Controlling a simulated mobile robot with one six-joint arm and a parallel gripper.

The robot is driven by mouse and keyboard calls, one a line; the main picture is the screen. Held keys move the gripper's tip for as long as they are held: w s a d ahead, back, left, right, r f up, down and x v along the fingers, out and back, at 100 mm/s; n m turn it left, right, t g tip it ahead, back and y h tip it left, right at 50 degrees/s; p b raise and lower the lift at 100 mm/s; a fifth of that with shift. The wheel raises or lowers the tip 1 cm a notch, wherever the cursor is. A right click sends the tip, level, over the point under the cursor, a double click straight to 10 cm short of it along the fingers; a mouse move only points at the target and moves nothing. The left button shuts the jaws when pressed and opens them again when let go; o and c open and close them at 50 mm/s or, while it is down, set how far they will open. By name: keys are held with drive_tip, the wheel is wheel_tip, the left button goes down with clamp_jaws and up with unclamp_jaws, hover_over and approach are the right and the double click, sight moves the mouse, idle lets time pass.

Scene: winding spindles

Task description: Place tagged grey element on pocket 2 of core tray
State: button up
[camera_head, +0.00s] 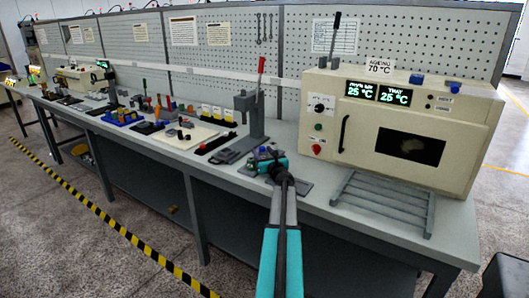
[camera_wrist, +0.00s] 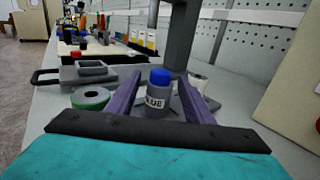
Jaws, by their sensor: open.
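My gripper (camera_wrist: 160,76) is open, with its two dark fingers spread in the wrist view. A grey cylinder with a blue top (camera_wrist: 155,100) and a white label ending in "LUE" stands upright between the fingers, which do not visibly close on it. A grey ring with a green band (camera_wrist: 91,98) lies left of the left finger. A pale round piece (camera_wrist: 199,82) is partly hidden behind the right finger. A grey tray with a dark handle (camera_wrist: 60,73) lies at the left. I cannot tell which piece is the tagged element, or make out pocket 2.
A press with a red lever (camera_head: 250,112) stands behind my gripper. An oven (camera_head: 400,130) and a slatted rack (camera_head: 385,203) are to the right. A cream board with small parts (camera_head: 180,132) and other stations fill the bench to the left.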

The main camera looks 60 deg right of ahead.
drive_tip(key=shift+s+a+f, duration=0.1)
drive_tip(key=shift+a+f, duration=0.05)
drive_tip(key=shift+f, duration=0.6)
drive_tip(key=shift+r+p, duration=0.5)
drive_tip(key=shift+p, duration=0.35)
drive_tip(key=shift+r+b+v, duration=0.2)
drive_tip(key=shift+b+v, duration=0.35)
drive_tip(key=shift+v, duration=2.35)
drive_tip(key=shift+r+b+v, duration=0.15)
drive_tip(key=shift+b+v, duration=0.35)
drive_tip(key=shift+v, duration=2.4)
